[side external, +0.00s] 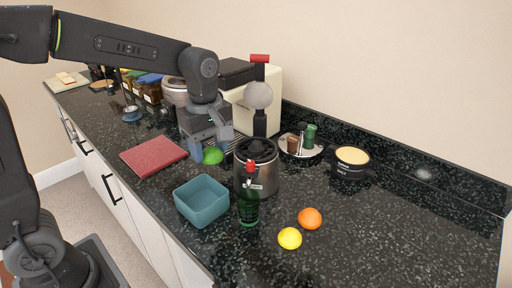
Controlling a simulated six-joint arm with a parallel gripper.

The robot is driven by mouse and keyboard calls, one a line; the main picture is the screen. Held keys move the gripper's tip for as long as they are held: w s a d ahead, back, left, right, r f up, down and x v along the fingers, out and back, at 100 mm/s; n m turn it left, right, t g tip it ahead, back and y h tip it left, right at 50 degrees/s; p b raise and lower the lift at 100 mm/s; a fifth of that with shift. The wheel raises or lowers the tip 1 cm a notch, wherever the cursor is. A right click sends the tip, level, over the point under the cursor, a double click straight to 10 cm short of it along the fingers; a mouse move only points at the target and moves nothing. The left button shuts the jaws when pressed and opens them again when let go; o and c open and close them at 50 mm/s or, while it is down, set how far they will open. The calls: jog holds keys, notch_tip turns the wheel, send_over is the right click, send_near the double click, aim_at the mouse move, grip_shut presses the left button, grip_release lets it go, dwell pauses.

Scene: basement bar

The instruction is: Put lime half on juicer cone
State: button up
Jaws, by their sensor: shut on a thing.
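My gripper (211,146) points down over the counter and is shut on a green lime half (213,156). The lime shows below and between the fingers; which way its cut face points cannot be told. What looks like the juicer (258,180) is a silver cylinder with a black top, to the right of and nearer the camera than my gripper. Its cone is dark and hard to make out in the black top (256,149). The lime is apart from it, to its left.
A green bottle (248,208) stands right in front of the juicer. A teal square bowl (202,202) is at its front left, a red board (153,156) farther left. A cream machine (272,98) stands behind. An orange (310,218) and lemon (290,238) lie front right.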

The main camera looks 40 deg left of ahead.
jog(key=s+f+n, duration=0.2)
jog(key=s+n, duration=0.1)
jog(key=n, duration=0.5)
send_near(253, 147)
notch_tip(253, 147, down, 6)
jog(key=shift+r, duration=0.15)
jog(key=shift+w+f, duration=0.1)
jog(key=shift+f, duration=0.6)
jog(key=shift+f, duration=0.2)
jog(key=o, duration=1)
jog(key=shift+c, duration=0.2)
